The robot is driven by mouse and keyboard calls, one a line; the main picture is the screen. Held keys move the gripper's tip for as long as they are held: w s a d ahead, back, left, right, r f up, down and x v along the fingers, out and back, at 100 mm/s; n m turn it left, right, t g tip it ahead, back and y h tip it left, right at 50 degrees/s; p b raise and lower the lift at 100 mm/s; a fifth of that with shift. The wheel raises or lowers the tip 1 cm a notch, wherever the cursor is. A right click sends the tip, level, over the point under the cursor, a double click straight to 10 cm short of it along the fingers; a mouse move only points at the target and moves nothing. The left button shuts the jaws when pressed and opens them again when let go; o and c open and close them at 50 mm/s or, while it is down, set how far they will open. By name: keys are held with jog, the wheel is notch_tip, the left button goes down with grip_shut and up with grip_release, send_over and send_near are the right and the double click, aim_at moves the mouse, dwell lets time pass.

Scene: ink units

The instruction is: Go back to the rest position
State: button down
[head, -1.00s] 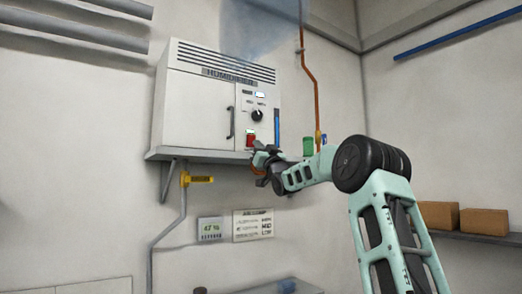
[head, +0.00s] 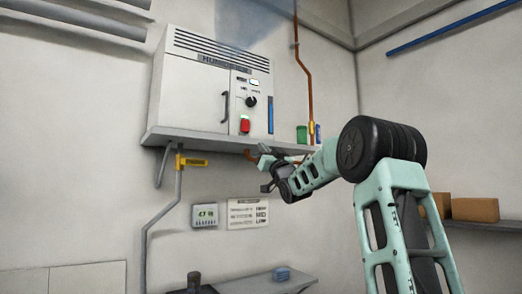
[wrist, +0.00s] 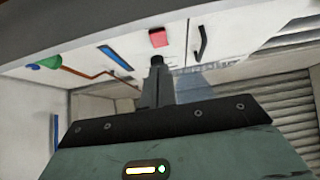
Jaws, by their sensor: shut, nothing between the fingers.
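My gripper (head: 266,168) is at the end of my pale green arm, just below the front edge of the shelf in the head view. In the wrist view my gripper (wrist: 158,68) shows as dark fingers held together with nothing between them. The white humidifier (head: 195,95) stands on the wall shelf, up and to the left of the gripper. On its front are a red switch (head: 245,124), a black knob (head: 251,101) and a blue vertical strip (head: 271,114). My gripper is apart from all of these.
The grey shelf (head: 200,139) is close above my gripper. A green container (head: 301,133) stands on it beside an orange pipe (head: 309,85). A yellow-handled valve (head: 192,162) sits below the shelf. Brown boxes (head: 474,210) stand on a right-hand shelf. A low table (head: 255,286) is below.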

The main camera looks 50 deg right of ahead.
dwell(0.6)
jog(key=w+a+f+g+y, duration=0.2)
jog(key=w+a+f+g, duration=0.15)
jog(key=a+f, duration=0.45)
jog(key=w+a+f+g+y, duration=0.2)
jog(key=w+a+f, duration=0.3)
jog(key=a, duration=0.6)
jog(key=s+a+f+n+g+y, duration=0.35)
jog(key=a+f+g, duration=0.25)
jog(key=a+f, duration=1.05)
jog(key=s+a+f+n+g+y, duration=0.1)
jog(key=s+a+f+n+g, duration=0.2)
jog(key=s+a+f+g, duration=0.75)
jog(key=s+a+f+n+g, duration=0.1)
jog(key=s+a+f, duration=0.1)
jog(key=s, duration=0.8)
jog(key=s+a+f+n+g+h, duration=0.1)
jog(key=s+f, duration=0.3)
jog(key=s, duration=0.6)
jog(key=s+a+f+n+g+h, duration=0.1)
jog(key=s+a+f+n, duration=0.1)
jog(key=s, duration=0.8)
jog(key=shift+a+f+b, duration=0.35)
jog(key=shift+f+b, duration=0.05)
jog(key=shift+f, duration=0.5)
